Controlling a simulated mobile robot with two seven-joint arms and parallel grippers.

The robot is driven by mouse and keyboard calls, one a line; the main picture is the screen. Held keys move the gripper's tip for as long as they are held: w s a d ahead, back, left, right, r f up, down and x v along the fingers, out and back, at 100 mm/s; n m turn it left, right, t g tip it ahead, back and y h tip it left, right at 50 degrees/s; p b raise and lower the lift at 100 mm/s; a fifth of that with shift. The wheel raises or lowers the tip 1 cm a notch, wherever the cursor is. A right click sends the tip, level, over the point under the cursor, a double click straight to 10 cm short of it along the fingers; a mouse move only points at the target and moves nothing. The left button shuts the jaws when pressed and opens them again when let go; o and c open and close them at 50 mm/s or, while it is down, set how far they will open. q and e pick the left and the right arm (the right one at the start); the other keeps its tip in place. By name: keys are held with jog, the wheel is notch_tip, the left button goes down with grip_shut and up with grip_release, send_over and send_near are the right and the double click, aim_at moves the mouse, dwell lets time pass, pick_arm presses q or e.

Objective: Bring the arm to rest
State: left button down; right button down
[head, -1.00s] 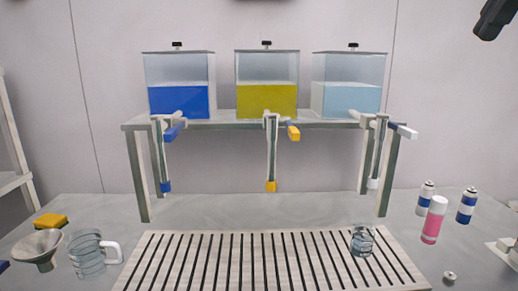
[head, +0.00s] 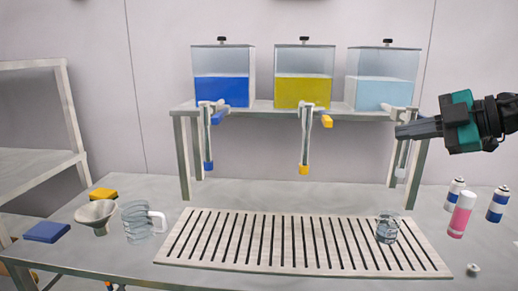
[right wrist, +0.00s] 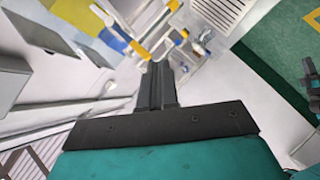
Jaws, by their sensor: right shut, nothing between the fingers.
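My right gripper (head: 402,131) comes in from the right in the head view, raised in front of the right dispenser's tap. Its fingers are together and hold nothing. In the right wrist view the shut fingers (right wrist: 157,85) point away over the room, with nothing between them. My left gripper is not in view.
A rack (head: 187,165) carries blue (head: 222,92), yellow (head: 302,92) and light blue (head: 381,95) tanks. Below are a slatted tray (head: 230,240), a glass beaker (head: 387,229), a jug (head: 138,222), a funnel (head: 96,214), a pink can (head: 461,215) and blue-white cans (head: 497,204).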

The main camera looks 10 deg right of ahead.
jog(key=s+a+f+m+t+h, duration=0.25)
jog(key=f+m+h, duration=0.4)
jog(key=f, duration=0.75)
jog(key=s+a+f+m+t+h, duration=0.1)
jog(key=s+f+m+h, duration=0.25)
jog(key=f+m, duration=0.75)
jog(key=s+a+f+g+y, duration=0.1)
jog(key=s+a+f+g, duration=0.5)
jog(key=s, duration=0.4)
jog(key=s+a+f+g+y, duration=0.1)
jog(key=s+a+f+g, duration=0.4)
jog(key=s+a+f, duration=0.45)
jog(key=w+a+f+t+y+b, duration=0.1)
jog(key=w+f+t+b, duration=0.1)
jog(key=f, duration=0.4)
jog(key=w+f+n+t+b, duration=0.1)
jog(key=w+f+t+b, duration=0.1)
jog(key=w+f+t, duration=0.3)
jog(key=shift+a+f+y+b, duration=0.3)
jog(key=shift+a+f+y, duration=0.1)
jog(key=shift+f, duration=0.2)
jog(key=shift+t, duration=0.25)
